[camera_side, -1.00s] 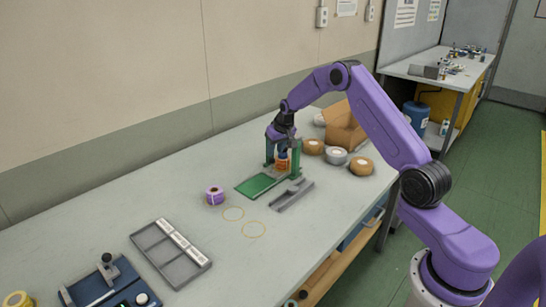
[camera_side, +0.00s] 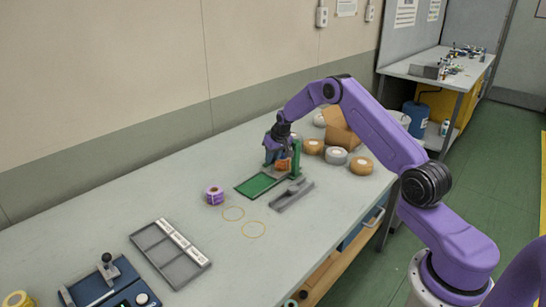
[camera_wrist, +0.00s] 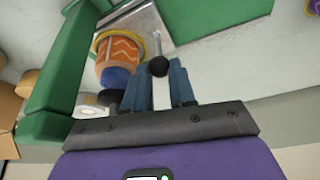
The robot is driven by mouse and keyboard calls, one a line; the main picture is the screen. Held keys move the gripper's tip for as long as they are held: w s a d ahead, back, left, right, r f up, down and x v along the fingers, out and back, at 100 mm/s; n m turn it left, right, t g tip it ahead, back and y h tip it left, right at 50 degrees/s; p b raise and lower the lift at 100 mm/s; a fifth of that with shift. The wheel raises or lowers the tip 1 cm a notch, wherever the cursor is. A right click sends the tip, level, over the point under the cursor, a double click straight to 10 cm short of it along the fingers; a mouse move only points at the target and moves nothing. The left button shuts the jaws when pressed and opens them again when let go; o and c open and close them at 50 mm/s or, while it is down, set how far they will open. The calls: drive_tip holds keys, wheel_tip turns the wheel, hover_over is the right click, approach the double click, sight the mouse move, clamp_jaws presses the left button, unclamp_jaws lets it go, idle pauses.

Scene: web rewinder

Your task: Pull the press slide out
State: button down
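The green press (camera_side: 296,158) stands on the bench. Its green base plate (camera_side: 256,186) reaches out to the front left. In the wrist view, a shiny grey slide plate (camera_wrist: 152,22) carries an orange patterned roll (camera_wrist: 120,48) with a blue part. A rod with a black ball knob (camera_wrist: 158,67) sticks out from the plate towards me. My gripper (camera_wrist: 160,72) has its blue fingers apart, one on each side of the knob at the tips. I cannot tell whether they touch it. In the side view, my gripper (camera_side: 277,152) hides part of the press and the knob.
A grey cradle (camera_side: 291,195) lies beside the press. A purple roll (camera_side: 214,195), a divided grey tray (camera_side: 170,254) and a blue fixture (camera_side: 105,287) stand to the left. Tape rolls (camera_side: 336,156) and a cardboard box (camera_side: 342,127) are behind. Bench is clear around the yellow rings (camera_side: 253,230).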

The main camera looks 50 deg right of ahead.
drive_tip(key=a, duration=1.4)
drive_tip(key=shift+a, duration=0.1)
drive_tip(key=c, duration=1.2)
unclamp_jaws()
drive_tip(key=v, duration=1.7)
drive_tip(key=shift+r, duration=0.2)
